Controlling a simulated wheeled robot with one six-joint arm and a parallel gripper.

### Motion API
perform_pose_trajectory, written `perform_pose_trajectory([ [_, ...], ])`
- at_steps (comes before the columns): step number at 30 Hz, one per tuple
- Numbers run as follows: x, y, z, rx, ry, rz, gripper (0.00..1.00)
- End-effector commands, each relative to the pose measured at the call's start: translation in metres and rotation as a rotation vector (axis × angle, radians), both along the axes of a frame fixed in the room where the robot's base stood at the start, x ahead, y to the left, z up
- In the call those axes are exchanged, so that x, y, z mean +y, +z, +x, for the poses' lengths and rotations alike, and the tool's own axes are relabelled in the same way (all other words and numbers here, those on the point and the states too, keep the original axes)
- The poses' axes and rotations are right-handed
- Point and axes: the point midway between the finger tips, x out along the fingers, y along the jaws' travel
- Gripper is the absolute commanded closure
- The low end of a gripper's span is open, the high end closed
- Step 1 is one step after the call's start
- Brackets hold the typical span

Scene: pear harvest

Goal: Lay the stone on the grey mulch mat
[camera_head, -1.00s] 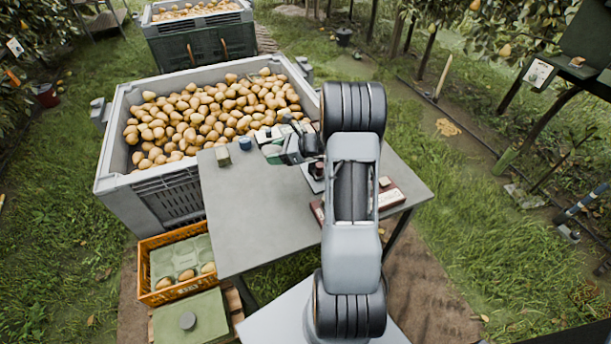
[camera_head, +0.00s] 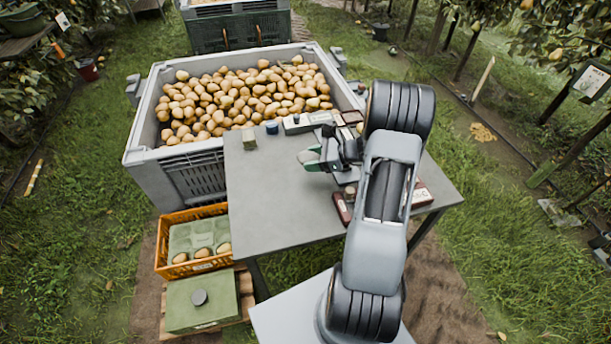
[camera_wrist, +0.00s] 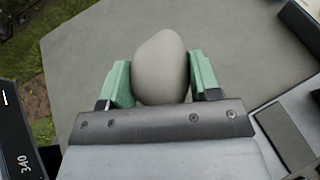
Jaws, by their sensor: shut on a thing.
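My gripper (camera_wrist: 162,85) is shut on a pale grey, egg-shaped stone (camera_wrist: 160,68), with a green finger on each side of it in the wrist view. The bare grey tabletop shows below and beyond the stone. I cannot make out a separate grey mulch mat in either view.
A grey bin (camera_head: 140,160) full of pears stands behind the table. Red-brown boxes (camera_head: 342,208) lie at the right. The table's left and front are clear.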

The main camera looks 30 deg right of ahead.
Motion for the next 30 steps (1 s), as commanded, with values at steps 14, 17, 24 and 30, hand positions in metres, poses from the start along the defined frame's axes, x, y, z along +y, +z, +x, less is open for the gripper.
perform_pose_trajectory([
  [14,0.031,-0.037,-0.003,0.002,0.002,0.003,0.76],
  [17,0.029,-0.052,-0.002,0.001,-0.001,0.002,0.76],
  [24,0.028,-0.064,-0.002,-0.002,-0.001,0.000,0.76],
  [30,0.028,-0.064,-0.002,-0.002,-0.001,0.000,0.76],
])
